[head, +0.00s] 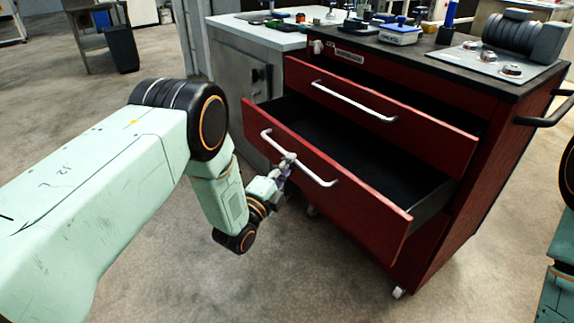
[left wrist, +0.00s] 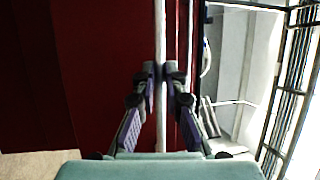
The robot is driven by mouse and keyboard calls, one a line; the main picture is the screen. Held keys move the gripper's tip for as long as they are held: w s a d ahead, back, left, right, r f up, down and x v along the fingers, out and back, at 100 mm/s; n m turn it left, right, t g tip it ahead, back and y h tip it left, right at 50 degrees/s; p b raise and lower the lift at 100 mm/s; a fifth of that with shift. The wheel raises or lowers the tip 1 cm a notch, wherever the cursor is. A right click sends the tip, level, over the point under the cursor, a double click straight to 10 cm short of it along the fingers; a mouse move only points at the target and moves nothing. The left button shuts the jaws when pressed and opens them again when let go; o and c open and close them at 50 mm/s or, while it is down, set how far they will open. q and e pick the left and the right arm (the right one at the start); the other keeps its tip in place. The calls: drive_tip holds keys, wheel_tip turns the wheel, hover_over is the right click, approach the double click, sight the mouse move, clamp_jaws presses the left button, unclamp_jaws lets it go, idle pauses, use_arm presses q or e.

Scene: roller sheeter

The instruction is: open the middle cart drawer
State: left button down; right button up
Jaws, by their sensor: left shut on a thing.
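The red cart (head: 462,215) stands at the right in the head view. Its middle drawer (head: 330,205) is pulled well out, and its dark, empty-looking inside shows. My left gripper (head: 285,165) is at the left part of this drawer's bar handle (head: 318,177). In the left wrist view the fingers of my left gripper (left wrist: 163,72) are closed around the pale handle bar (left wrist: 160,30), with the red drawer front behind. The upper drawer (head: 420,135), with its own bar handle (head: 352,101), stands partly out above. My right gripper is out of view.
The cart's dark top (head: 425,45) holds a grey motor-like unit (head: 515,38) and a small scale (head: 399,34). A grey cabinet (head: 235,65) stands at the cart's left. The floor (head: 210,285) in front is clear. A caster (head: 398,292) shows under the cart.

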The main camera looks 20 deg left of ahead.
use_arm(q)
drive_tip(key=shift+w+d, duration=0.1)
drive_tip(key=shift+d, duration=0.05)
drive_tip(key=c, duration=1.4)
unclamp_jaws()
drive_tip(key=v, duration=1.2)
